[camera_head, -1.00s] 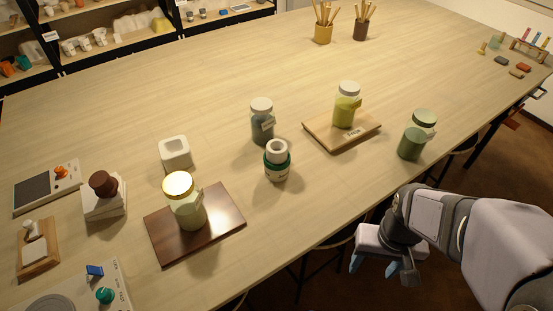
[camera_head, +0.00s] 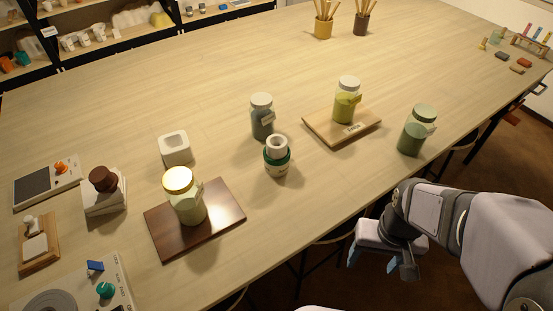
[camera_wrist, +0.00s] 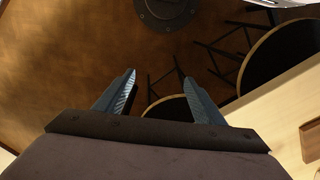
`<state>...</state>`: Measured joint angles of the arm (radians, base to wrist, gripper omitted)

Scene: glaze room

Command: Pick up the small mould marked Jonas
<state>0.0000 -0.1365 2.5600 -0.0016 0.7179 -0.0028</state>
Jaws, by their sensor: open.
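A small white square block with a hollow in its top (camera_head: 175,148) stands on the table left of centre, looking like a mould. I see no readable name on it. A white stacked block with a brown knob (camera_head: 104,204) stands further left. No mark reading Jonas can be made out on anything. My gripper (camera_head: 380,264) is open and empty, beyond the table's near edge at lower right, far from both blocks.
A gold-lidded jar (camera_head: 187,207) stands on a dark board (camera_head: 226,203). A blue-grey jar (camera_head: 262,122) and a green-banded pot (camera_head: 277,166) stand mid-table. A yellow-green jar (camera_head: 346,106) stands on a pale board (camera_head: 318,128). A green jar (camera_head: 413,139) stands right. The table's far middle is clear.

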